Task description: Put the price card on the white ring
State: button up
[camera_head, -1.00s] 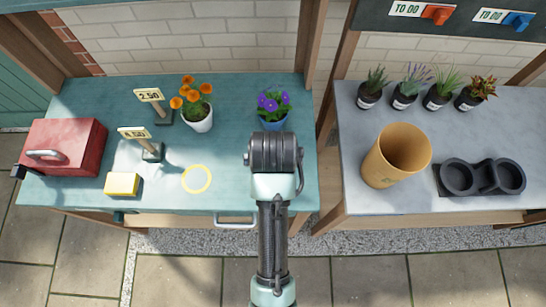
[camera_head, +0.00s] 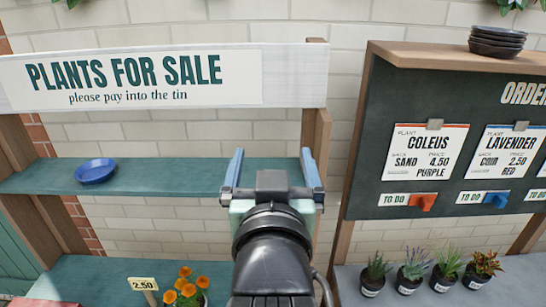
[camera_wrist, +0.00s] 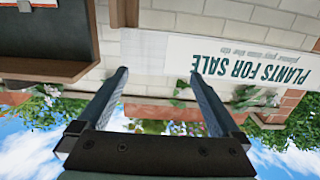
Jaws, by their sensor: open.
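A cream price card reading 2.50 (camera_head: 143,284) shows at the bottom edge of the head view, beside an orange-flowered plant (camera_head: 184,289). Its stand is mostly cut off. The white ring is in no current view, and neither is the 4.50 card seen earlier. My gripper (camera_head: 271,152) is raised, fingers pointing up, in front of the brick wall and well away from the card. In the wrist view my gripper (camera_wrist: 159,73) is open, with nothing between its fingers.
A teal shelf (camera_head: 50,180) with a blue saucer (camera_head: 95,171) is behind at left, under a PLANTS FOR SALE sign (camera_head: 130,80). An order board (camera_head: 455,130) stands at right. Several small potted plants (camera_head: 412,270) stand on the grey bench below.

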jog(key=s+r+t, duration=0.5)
jog(key=s+r, duration=0.1)
jog(key=r, duration=0.6)
jog(key=s+r+t, duration=0.4)
jog(key=s+r, duration=0.2)
jog(key=r, duration=0.6)
jog(key=shift+r+t, duration=0.2)
jog(key=shift+t, duration=0.2)
